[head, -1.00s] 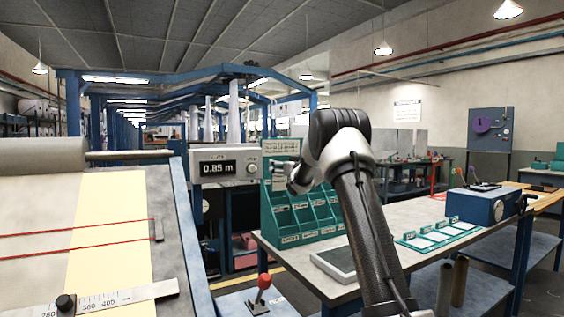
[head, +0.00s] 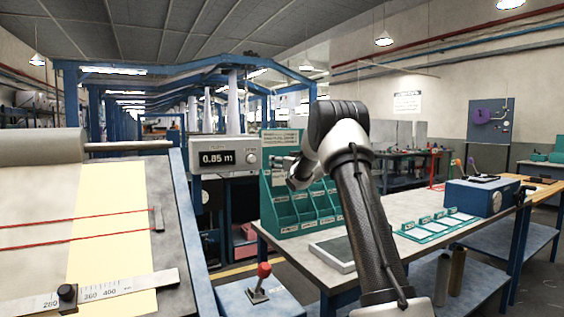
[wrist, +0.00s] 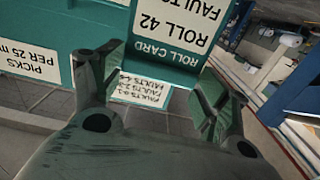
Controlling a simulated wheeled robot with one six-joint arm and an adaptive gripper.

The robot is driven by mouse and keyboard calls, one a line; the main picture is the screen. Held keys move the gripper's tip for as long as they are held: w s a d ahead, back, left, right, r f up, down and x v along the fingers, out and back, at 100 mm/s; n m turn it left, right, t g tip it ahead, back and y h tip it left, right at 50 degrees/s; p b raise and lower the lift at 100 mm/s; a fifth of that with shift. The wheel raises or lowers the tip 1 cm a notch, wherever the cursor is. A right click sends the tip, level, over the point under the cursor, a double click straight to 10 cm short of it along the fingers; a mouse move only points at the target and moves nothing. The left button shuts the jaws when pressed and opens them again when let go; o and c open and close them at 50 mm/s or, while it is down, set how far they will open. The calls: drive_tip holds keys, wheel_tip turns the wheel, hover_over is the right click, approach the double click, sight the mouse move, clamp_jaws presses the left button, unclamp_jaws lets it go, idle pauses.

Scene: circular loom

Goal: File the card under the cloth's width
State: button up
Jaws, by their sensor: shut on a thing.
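My gripper (head: 284,166) is in front of the upper part of the green sorting rack (head: 268,205), partly hidden by my arm. In the wrist view my gripper (wrist: 158,88) is shut on the roll card (wrist: 170,45), which has a green band and reads "ROLL 42" and "FAULTS" upside down. The rest of the card is cut off by the frame. The rack has rows of slots with small white labels. On the left, the cloth (head: 110,205) has a pale yellow band and two red lines. A ruler (head: 130,290) with a black knob (head: 67,292) lies across it; its exact reading is unclear.
A grey display box (head: 222,157) reads 0.85 m. A red-knobbed lever (head: 263,270) stands between loom and bench. A wrist-view label (wrist: 30,62) reads "PICKS".

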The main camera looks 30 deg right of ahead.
sight(280, 174)
drive_tip(key=shift+f, duration=0.65)
drive_tip(key=shift+f, duration=0.3)
drive_tip(key=shift+f, duration=2)
drive_tip(key=o, duration=1.2)
drive_tip(key=shift+f, duration=0.1)
drive_tip(key=s, duration=1.2)
drive_tip(key=shift+d, duration=0.2)
